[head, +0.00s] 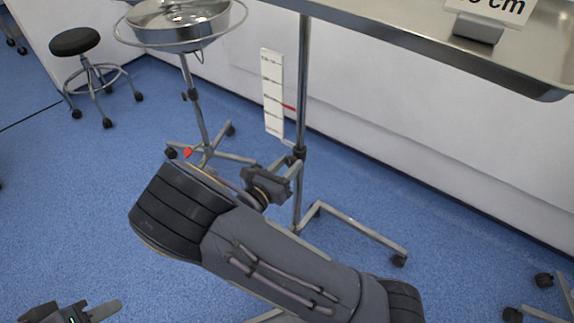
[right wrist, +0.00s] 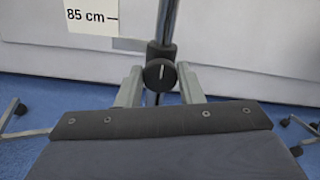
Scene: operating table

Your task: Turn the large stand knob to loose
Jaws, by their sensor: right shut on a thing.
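The large stand knob (right wrist: 160,74) is round and black with a pale, near-vertical line on its face. It sits on the collar of the metal pole (head: 303,75) of the tray stand. My right gripper (right wrist: 160,82) has one grey finger on each side of the knob and is shut on it. In the head view the same gripper (head: 292,165) is at the collar (head: 299,153), and the knob's face is hidden. My left gripper (head: 92,313) is at the bottom left edge, partly cut off, away from the stand.
A white height scale (head: 273,95) with a red pointer (head: 288,107) hangs beside the pole. The steel tray (head: 420,25) with a "cm" sign (head: 490,10) is above. A basin stand (head: 195,95) and a stool (head: 75,42) are left. Stand legs (head: 350,225) spread on blue floor.

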